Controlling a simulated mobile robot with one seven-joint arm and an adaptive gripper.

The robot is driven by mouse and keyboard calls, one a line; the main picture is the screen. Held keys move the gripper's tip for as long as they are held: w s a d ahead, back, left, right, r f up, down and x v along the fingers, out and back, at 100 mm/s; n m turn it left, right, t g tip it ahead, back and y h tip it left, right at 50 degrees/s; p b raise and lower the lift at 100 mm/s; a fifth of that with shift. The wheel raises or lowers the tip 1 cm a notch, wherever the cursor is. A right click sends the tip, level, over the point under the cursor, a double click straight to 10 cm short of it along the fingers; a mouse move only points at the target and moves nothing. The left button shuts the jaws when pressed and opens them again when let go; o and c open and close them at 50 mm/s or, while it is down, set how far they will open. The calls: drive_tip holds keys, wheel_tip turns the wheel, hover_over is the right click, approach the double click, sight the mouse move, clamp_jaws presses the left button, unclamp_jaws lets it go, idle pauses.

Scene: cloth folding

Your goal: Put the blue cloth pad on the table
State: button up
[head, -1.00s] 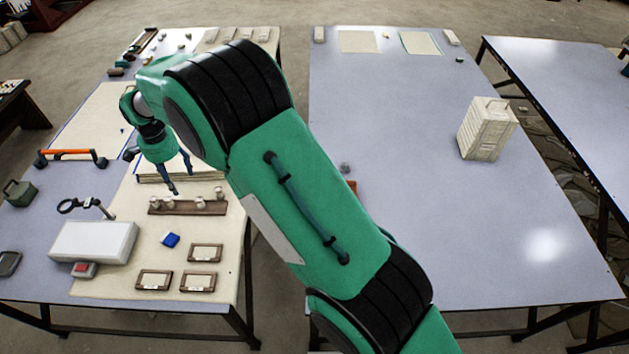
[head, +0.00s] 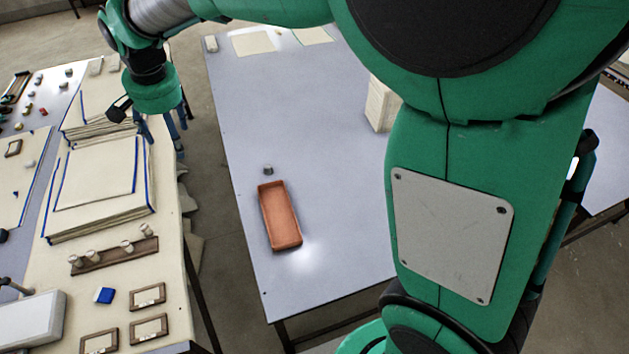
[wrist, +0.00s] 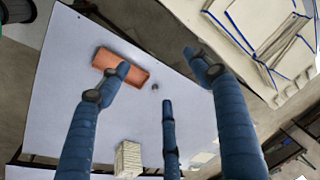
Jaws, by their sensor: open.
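A small blue item with a pale edge (head: 104,295), which looks like the blue pad, lies on the cream-topped left table (head: 215,265) beside small wooden frames. It cannot be made out in the wrist view. A grey-blue table (head: 330,235) stands to the right, across a gap; it also shows in the wrist view (wrist: 75,130). My gripper (head: 165,130) is open and empty, up near the left table's right edge, by the cloth stacks and well away from the blue item. In the wrist view its blue fingers (wrist: 157,84) are spread with nothing between them.
An orange tray (head: 280,215) and a small grey object (head: 268,169) sit on the grey-blue table. A pale box (head: 380,105) stands farther back, partly behind my arm. Blue-edged cloth stacks (head: 100,185) and a wooden peg rack (head: 115,256) fill the left table. The grey-blue table's near part is clear.

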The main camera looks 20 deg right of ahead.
drive_tip(key=s+d+r+n+t, duration=0.1)
drive_tip(key=s+d+r, duration=0.4)
drive_tip(key=d, duration=0.5)
drive_tip(key=s+d+r, duration=0.2)
drive_tip(key=s+d, duration=0.5)
drive_tip(key=d, duration=0.2)
drive_tip(key=s+d+f+t, duration=0.1)
drive_tip(key=s+d, duration=0.5)
drive_tip(key=s, duration=0.3)
drive_tip(key=s+d+f+n+t+h, duration=0.1)
drive_tip(key=s+d+f, duration=0.1)
drive_tip(key=s+d, duration=0.5)
drive_tip(key=s, duration=0.3)
drive_tip(key=shift+d+f, duration=0.2)
drive_tip(key=shift+d, duration=0.05)
